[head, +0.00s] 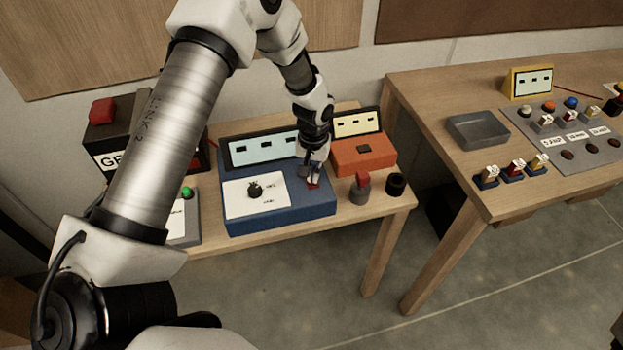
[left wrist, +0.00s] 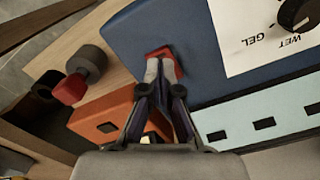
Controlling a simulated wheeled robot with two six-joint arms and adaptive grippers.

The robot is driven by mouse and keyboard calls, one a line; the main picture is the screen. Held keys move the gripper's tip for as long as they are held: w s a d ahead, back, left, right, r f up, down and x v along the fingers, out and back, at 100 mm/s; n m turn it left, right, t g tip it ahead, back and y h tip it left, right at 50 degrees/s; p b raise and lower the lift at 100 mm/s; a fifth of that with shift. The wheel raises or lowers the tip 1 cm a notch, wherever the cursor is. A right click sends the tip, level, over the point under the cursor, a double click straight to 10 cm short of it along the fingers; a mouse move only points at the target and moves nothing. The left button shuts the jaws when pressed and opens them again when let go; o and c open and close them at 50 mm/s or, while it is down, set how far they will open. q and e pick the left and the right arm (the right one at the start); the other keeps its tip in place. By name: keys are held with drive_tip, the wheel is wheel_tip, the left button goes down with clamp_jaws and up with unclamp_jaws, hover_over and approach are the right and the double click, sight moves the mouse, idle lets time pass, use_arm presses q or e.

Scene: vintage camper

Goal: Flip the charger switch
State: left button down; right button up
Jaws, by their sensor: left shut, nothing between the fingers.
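The blue charger box (head: 300,212) stands on the wooden bench with a pale display panel at its back and a white label plate with a black knob (head: 255,191). A small red switch (head: 313,184) is at the right part of its top. My left gripper (head: 312,180) is shut and empty, its fingertips at the red switch. In the left wrist view the fingertips (left wrist: 158,68) overlap the red switch (left wrist: 165,58) and hide part of it; I cannot tell whether they touch. The switch's position is unclear. My right gripper is not in view.
An orange box (head: 365,155) with a display stands right behind the charger. A red-topped grey knob (head: 360,189) and a black cylinder (head: 396,184) are to its right. A dark box with a red top (head: 103,110) is at left. Another table with a grey tray (head: 478,131) stands right.

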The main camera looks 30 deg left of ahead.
use_arm(q)
drive_tip(key=shift+f+b, duration=0.5)
drive_tip(key=shift+f, duration=0.5)
idle(0.3)
wheel_tip(320, 180, up, 7)
drive_tip(key=p, duration=0.6)
drive_tip(key=shift+r, duration=0.1)
idle(0.3)
